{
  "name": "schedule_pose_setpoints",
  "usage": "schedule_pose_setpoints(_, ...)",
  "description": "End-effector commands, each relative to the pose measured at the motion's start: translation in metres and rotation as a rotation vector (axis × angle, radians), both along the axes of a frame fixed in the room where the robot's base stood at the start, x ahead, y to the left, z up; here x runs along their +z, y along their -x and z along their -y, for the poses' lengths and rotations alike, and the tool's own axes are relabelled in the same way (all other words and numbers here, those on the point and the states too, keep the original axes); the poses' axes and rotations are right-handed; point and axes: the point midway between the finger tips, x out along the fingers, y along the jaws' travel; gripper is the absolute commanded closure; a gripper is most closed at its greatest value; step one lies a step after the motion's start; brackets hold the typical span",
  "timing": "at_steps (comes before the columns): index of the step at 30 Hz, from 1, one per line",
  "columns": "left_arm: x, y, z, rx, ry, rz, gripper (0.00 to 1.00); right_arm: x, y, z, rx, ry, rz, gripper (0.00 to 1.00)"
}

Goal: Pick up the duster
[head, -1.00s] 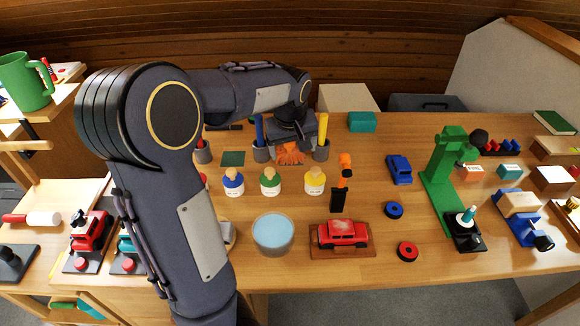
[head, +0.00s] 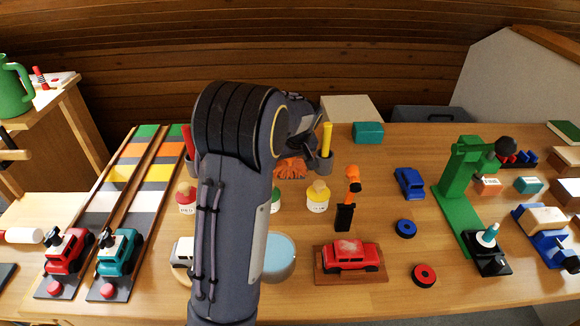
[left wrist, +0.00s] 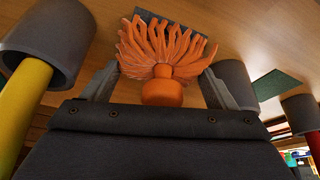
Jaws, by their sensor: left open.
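The duster (left wrist: 163,50) has an orange fringed head and an orange round knob; in the left wrist view it lies between the two grey fingers. In the head view its orange fringe (head: 291,168) shows on the bench, partly hidden by my left arm. My left gripper (left wrist: 160,88) is open, with one finger on each side of the duster and small gaps visible beside the knob. In the head view the gripper (head: 303,135) is mostly hidden behind my own wrist. My right gripper is not in view.
Grey cups stand close on both sides of the gripper, one with a yellow stick (head: 326,140). A paint bottle (head: 318,198), an orange-and-black tool (head: 347,205), a red car (head: 350,256) and a water bowl (head: 279,258) stand nearer. A teal box (head: 367,132) stands behind.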

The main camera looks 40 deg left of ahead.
Motion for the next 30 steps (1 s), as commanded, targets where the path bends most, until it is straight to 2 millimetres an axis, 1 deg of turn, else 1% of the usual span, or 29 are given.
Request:
schedule_pose_setpoints(5,0.0,0.0,0.0,0.0,0.0,0.001,0.2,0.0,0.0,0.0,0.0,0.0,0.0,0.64)
schedule_pose_setpoints(13,0.001,0.0,0.0,0.0,0.0,0.001,0.54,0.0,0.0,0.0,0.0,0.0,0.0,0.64)
schedule_pose_setpoints(20,0.001,0.0,0.0,-0.001,0.001,0.002,0.55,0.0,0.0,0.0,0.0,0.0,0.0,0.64)
schedule_pose_setpoints(23,0.005,-0.001,0.0,-0.001,0.001,0.003,0.55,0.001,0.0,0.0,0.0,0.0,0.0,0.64)
schedule_pose_setpoints(26,0.013,-0.001,0.001,-0.002,0.0,0.004,0.55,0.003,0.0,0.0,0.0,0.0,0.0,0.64)
schedule_pose_setpoints(30,0.033,-0.001,0.001,-0.001,0.001,0.005,0.55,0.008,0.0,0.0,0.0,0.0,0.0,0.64)
